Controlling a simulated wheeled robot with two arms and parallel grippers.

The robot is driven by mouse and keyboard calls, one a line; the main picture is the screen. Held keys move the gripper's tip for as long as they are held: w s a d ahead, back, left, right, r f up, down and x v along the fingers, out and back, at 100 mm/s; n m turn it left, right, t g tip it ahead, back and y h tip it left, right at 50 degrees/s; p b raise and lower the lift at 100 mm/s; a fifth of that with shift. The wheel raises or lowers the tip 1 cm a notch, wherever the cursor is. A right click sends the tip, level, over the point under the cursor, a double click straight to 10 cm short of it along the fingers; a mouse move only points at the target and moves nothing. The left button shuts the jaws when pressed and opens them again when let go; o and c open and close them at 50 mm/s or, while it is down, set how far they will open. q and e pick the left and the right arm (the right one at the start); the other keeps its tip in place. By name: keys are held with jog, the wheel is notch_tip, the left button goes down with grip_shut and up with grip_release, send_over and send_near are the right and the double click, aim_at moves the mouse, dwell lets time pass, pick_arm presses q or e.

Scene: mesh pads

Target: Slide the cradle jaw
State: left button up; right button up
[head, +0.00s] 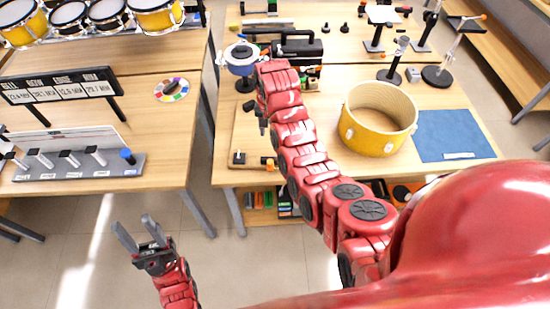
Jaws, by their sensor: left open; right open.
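A wooden board (246,140) lies at the left edge of the middle table, partly covered by my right arm. A small dark block (239,158) stands on its front left, and an orange-and-black part (269,162) sits at its front right. I cannot tell for certain which part is the cradle jaw. My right gripper (256,114) seems to be the dark shape over the board beside my red wrist; it is mostly hidden, and contact is unclear. My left gripper (133,232) is open and empty over the floor, in front of the left table.
A yellow drum shell (376,142) and a blue mat (452,134) lie right of my arm. A blue-and-white pot-like object (240,57) and a black case (297,49) stand behind. The left table holds drums (100,14), a sign (60,88) and a tool rack (75,167).

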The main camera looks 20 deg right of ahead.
jog(key=b, duration=1.1)
send_over(270, 162)
notch_tip(270, 162, down, 11)
jog(key=shift+d+f, duration=0.1)
notch_tip(270, 162, down, 4)
jog(key=shift+f+p, duration=0.15)
jog(key=shift+p, duration=0.95)
jog(key=shift+f, duration=0.9)
grip_shut()
